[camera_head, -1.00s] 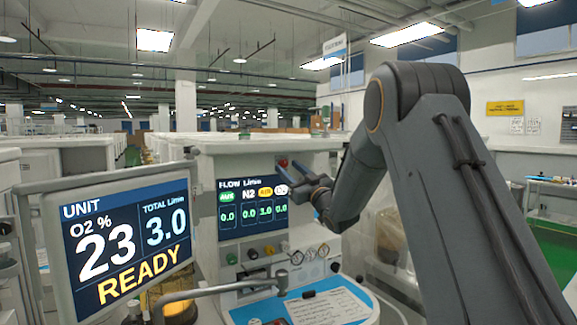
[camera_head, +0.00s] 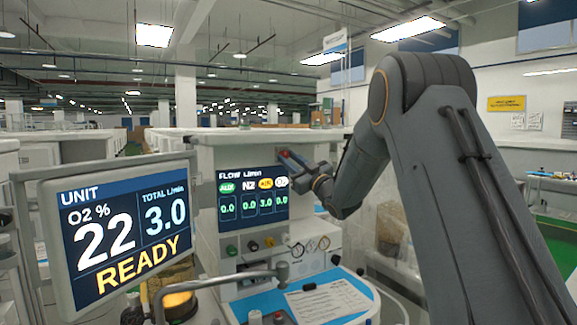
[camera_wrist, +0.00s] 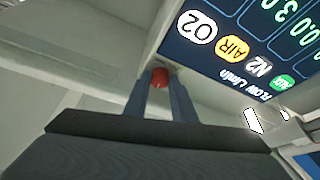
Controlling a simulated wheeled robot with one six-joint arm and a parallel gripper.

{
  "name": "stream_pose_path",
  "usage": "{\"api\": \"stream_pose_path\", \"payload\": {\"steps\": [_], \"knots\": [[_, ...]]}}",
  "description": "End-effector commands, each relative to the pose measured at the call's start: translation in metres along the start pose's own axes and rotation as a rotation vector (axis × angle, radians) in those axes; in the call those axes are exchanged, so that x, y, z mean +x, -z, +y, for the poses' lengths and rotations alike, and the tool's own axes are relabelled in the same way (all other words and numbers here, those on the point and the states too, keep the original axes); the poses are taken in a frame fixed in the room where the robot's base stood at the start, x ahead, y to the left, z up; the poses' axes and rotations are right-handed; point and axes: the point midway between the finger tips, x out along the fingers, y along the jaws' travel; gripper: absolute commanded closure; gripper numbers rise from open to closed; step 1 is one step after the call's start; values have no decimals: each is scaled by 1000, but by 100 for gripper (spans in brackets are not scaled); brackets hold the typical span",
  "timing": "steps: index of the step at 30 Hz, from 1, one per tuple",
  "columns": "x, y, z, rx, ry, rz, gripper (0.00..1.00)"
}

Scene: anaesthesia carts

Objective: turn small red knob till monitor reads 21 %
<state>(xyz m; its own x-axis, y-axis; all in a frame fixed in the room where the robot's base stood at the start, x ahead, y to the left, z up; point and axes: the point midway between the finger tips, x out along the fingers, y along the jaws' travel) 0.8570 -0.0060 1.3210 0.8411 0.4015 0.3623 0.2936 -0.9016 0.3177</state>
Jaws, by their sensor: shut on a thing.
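The small red knob (camera_wrist: 160,78) sits between my gripper's two fingers in the wrist view, just beside the flow screen. My gripper (camera_wrist: 160,98) is shut on it. In the head view my gripper (camera_head: 290,162) is at the upper right of the flow screen (camera_head: 252,195), and the knob is mostly hidden there. The monitor (camera_head: 122,235) at left reads O2 22 %, total 3.0 L/min and READY. The flow screen shows 0.0, 0.0, 3.0 and 0.0.
Below the flow screen is a row of several small knobs (camera_head: 252,246) in green, black and yellow. A grey bent arm (camera_head: 215,284) crosses above the blue worktop (camera_head: 245,306), where a white printed sheet (camera_head: 330,300) lies. My arm fills the right side.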

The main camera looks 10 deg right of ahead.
Motion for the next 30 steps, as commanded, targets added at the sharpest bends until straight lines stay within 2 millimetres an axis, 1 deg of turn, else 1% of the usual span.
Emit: {"api": "stream_pose_path", "payload": {"steps": [3,7,18,19,21,22,30], "knots": [[0,-3,1,-74,29,2,99],[0,-1,2,-126,51,1,99],[0,0,2,-142,58,0,99],[0,0,2,-142,58,0,72],[0,0,2,-142,58,0,60],[0,0,2,-142,58,0,58],[-1,0,2,-141,58,0,58]]}}
